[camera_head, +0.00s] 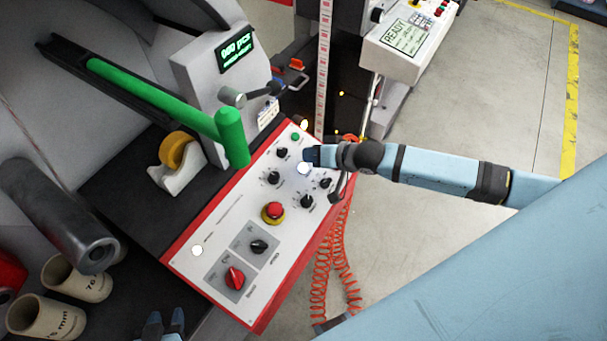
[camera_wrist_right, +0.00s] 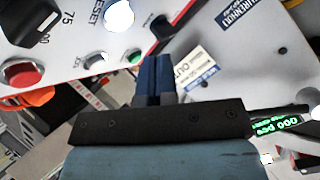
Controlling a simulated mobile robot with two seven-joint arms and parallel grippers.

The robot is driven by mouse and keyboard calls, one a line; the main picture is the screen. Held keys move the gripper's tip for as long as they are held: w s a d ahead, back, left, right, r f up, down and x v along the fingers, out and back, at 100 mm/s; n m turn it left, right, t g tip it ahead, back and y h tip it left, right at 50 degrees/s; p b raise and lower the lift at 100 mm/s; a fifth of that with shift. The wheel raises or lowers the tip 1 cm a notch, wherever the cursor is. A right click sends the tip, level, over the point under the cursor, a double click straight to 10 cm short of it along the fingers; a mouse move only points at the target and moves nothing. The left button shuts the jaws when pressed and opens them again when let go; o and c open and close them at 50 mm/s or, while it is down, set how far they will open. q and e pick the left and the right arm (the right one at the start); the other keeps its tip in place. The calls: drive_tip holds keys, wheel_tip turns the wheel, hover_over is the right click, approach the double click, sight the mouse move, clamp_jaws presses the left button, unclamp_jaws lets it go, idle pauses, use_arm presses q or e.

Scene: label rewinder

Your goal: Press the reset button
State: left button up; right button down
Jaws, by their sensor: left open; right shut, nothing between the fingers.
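The white round button (camera_wrist_right: 119,16) beside the printed word RESET is in the right wrist view, at the top. A white button (camera_head: 304,168) shows in the head view on the white control panel (camera_head: 222,222). My right gripper (camera_head: 310,155) is shut and empty at this button, over the panel's right part. In the wrist view its blue fingertips (camera_wrist_right: 155,60) appear below the RESET button in the picture; I cannot tell how high they are above the panel. My left gripper (camera_head: 163,325) is open at the bottom edge, away from the panel.
Close to the right gripper are black knobs (camera_head: 325,183) and a green button (camera_head: 295,137). A red emergency stop (camera_head: 273,210) and a red rotary switch (camera_head: 234,278) are lower on the panel. A green bar (camera_head: 150,97) and a display (camera_head: 237,48) stand behind.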

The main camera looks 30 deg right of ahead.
sight(303, 168)
drive_tip(key=shift+w+a+f+b, duration=0.1)
drive_tip(key=shift+w+f+b, duration=0.05)
drive_tip(key=shift+f, duration=0.4)
drive_tip(key=shift+w+a+f+b, duration=0.1)
drive_tip(key=shift+w+f+b, duration=0.05)
drive_tip(key=shift+f, duration=0.4)
use_arm(q)
drive_tip(key=shift+s+d+f, duration=0.1)
drive_tip(key=shift+d+f, duration=0.1)
drive_tip(key=shift+f, duration=0.1)
drive_tip(key=shift+s+a+f, duration=0.1)
drive_tip(key=shift+f, duration=0.2)
drive_tip(key=shift+r, duration=0.2)
drive_tip(key=shift+f, duration=0.1)
use_arm(e)
drive_tip(key=shift+f, duration=0.15)
drive_tip(key=shift+w+f, duration=0.1)
drive_tip(key=shift+f, duration=0.2)
idle(0.5)
